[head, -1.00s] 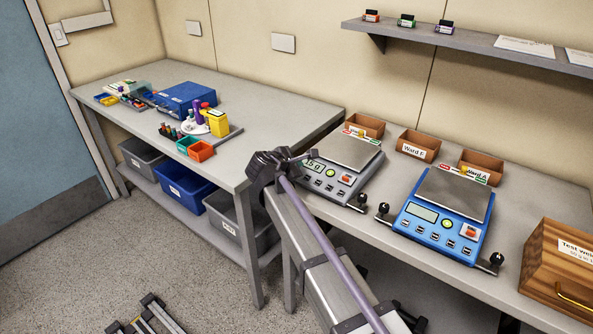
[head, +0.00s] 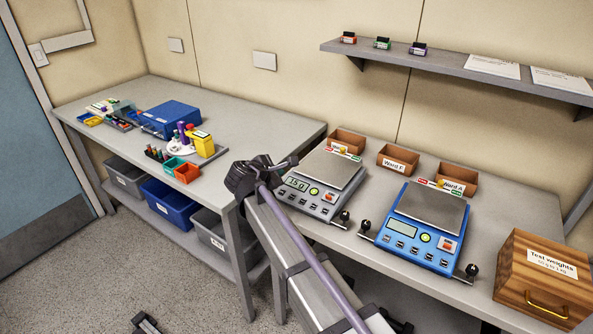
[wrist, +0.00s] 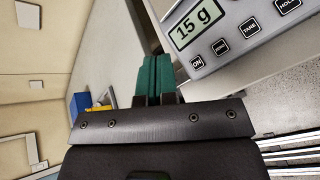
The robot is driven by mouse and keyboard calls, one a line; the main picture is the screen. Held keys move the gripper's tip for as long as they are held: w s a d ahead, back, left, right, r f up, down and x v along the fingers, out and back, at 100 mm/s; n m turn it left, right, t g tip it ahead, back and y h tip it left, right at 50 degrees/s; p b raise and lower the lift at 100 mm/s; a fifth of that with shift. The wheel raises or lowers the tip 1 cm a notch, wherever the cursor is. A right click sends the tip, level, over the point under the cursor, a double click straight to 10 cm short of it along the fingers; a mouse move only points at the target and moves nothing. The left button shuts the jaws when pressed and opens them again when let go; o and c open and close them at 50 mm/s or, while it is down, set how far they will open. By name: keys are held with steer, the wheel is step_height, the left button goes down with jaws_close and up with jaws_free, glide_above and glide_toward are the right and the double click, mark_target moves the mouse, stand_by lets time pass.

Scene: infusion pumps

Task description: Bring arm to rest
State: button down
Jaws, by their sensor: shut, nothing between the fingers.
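My gripper (wrist: 157,78) shows in the wrist view with its two green fingers pressed together and nothing between them. In the head view my arm reaches up from the bottom to the front edge of the bench, beside the grey scale (head: 325,185). The gripper's fingers are too small to make out there. The grey scale stands just right of the arm's end, and its display reads 15 g in the wrist view (wrist: 197,24). The gripper appears apart from the scale.
A blue scale (head: 425,222) stands right of the grey one, with a wooden test weights box (head: 545,275) at far right. Several small wooden bins (head: 398,160) stand behind. The left table (head: 225,105) holds a blue box (head: 170,118). Bins (head: 168,200) sit below it.

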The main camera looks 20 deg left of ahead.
steer(key=s+d+f+m+g, duration=0.5)
steer(key=s+d+m, duration=0.3)
steer(key=d+m, duration=0.15)
steer(key=s+d+m+g+y, duration=0.1)
steer(key=s+d+m, duration=0.3)
steer(key=d, duration=0.7)
steer(key=s+d+f+m+g+y+p, duration=0.1)
steer(key=s+d+m+g, duration=0.2)
steer(key=d, duration=0.8)
steer(key=s+d+m+g+p, duration=0.1)
steer(key=s+d+m, duration=0.5)
steer(key=d, duration=0.6)
steer(key=shift+s+f+m+g+y, duration=0.25)
steer(key=shift+s+m+g+y, duration=0.15)
steer(key=shift+m+g, duration=0.65)
